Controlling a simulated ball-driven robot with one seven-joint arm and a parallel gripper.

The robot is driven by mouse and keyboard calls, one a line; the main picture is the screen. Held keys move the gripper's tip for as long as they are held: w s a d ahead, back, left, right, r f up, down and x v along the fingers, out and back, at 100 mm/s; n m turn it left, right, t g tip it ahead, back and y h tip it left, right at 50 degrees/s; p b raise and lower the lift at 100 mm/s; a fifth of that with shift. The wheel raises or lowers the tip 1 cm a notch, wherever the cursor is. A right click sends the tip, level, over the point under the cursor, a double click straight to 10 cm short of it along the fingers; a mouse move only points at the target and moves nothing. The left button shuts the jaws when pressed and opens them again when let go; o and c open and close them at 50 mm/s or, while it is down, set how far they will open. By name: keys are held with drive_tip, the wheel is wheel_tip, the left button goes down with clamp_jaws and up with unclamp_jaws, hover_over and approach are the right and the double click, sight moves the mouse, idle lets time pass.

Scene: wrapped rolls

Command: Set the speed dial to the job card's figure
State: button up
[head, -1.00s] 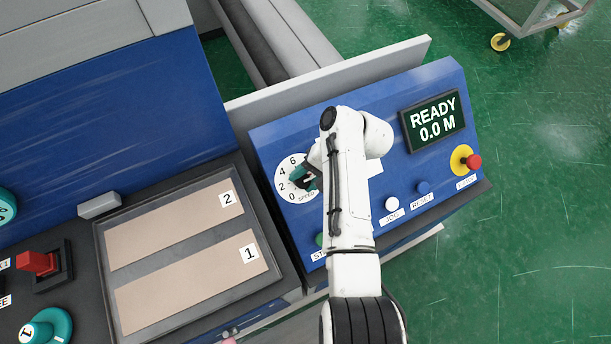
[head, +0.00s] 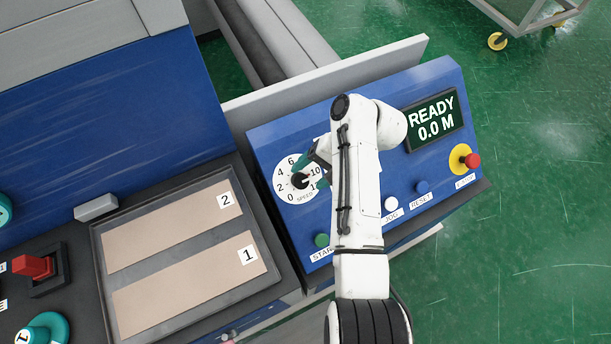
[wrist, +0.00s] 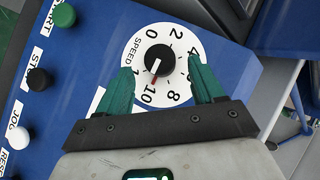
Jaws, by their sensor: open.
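The speed dial (head: 283,192) is a white disc with a black knob (wrist: 160,58) on the blue sloped panel. In the wrist view its numbers run from 0 past 10; one number beyond 10 is partly hidden by a finger. The knob's small white mark points towards 10, near a red tick on the scale. My gripper (wrist: 161,68) is open, its two green fingers spread either side of the dial, apart from the knob. In the head view my gripper (head: 319,166) is at the dial's right edge, partly hidden by my arm. I see no job card.
The display (head: 435,118) reads READY 0.0 M. A green button (head: 322,240), a white JOG button (head: 391,203), a blue RESET button (head: 422,187) and a red button (head: 473,160) sit on the panel. A tray (head: 98,258) with two numbered cards lies left.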

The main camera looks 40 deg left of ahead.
drive_tip(key=v, duration=0.7)
drive_tip(key=shift+r+b, duration=0.2)
drive_tip(key=shift+b, duration=0.2)
drive_tip(key=shift+w, duration=0.1)
drive_tip(key=s+d+f+m+t+b, duration=0.1)
drive_tip(key=d+f, duration=0.3)
drive_tip(key=d, duration=0.5)
drive_tip(key=s+d+f+m+t+h, duration=0.1)
drive_tip(key=d+f+t, duration=0.1)
drive_tip(key=d+f, duration=0.45)
drive_tip(key=s+d+f+m+t+b, duration=0.1)
drive_tip(key=d+f, duration=0.2)
drive_tip(key=d, duration=0.7)
drive_tip(key=s+d+f+m+t+h+b, duration=0.1)
drive_tip(key=s+d+h, duration=0.1)
drive_tip(key=s+d, duration=0.6)
drive_tip(key=d, duration=0.4)
drive_tip(key=shift+f, duration=0.35)
drive_tip(key=s+d, duration=0.3)
drive_tip(key=s, duration=0.1)
drive_tip(key=s+d+r+m+h, duration=0.1)
drive_tip(key=s+d, duration=0.2)
drive_tip(key=s+d+r+t+h+b, duration=0.1)
drive_tip(key=s+d, duration=0.2)
drive_tip(key=s, duration=0.1)
drive_tip(key=shift+s+r, duration=0.2)
drive_tip(key=shift+s, duration=0.1)
